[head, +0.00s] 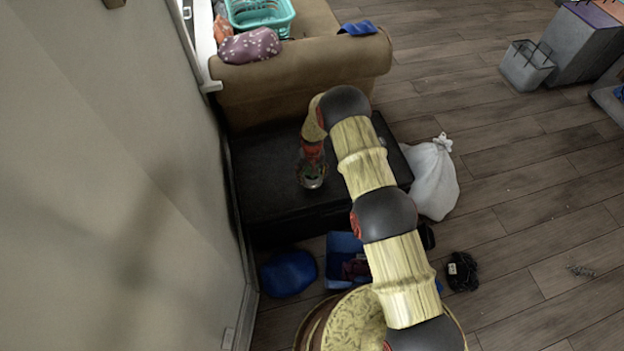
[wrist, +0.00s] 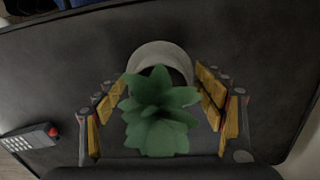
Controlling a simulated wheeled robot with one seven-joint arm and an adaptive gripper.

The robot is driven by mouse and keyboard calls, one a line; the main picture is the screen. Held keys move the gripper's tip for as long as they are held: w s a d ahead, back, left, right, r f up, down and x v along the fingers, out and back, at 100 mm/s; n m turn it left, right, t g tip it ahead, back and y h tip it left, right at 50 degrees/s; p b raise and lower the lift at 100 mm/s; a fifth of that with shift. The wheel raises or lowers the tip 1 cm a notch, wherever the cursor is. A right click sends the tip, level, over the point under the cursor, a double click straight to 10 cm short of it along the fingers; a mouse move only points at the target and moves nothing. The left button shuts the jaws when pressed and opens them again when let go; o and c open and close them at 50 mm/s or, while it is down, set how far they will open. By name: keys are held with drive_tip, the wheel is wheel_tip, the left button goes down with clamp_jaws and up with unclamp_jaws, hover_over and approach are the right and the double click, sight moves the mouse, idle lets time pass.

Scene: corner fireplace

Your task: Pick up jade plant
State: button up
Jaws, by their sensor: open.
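The jade plant (wrist: 160,110) has thick green leaves and stands in a pale round pot (wrist: 160,55) on a dark table or chest top (wrist: 50,75). In the wrist view it sits between the two fingers of my gripper (wrist: 160,108), which are spread with a finger on each side. I cannot tell whether either finger touches it. In the head view the plant (head: 311,178) shows small on the dark top (head: 262,190), just below my gripper (head: 312,158). Its upper part is hidden by the gripper there.
A remote or phone-like device (wrist: 28,137) lies on the dark top. A tan sofa (head: 300,62) stands behind, with a teal basket (head: 260,14) on it. A white bag (head: 434,180) stands at right. Blue items (head: 288,273) lie on the floor in front. Open floor is at right.

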drive_tip(key=shift+c, duration=0.4)
drive_tip(key=c, duration=1.4)
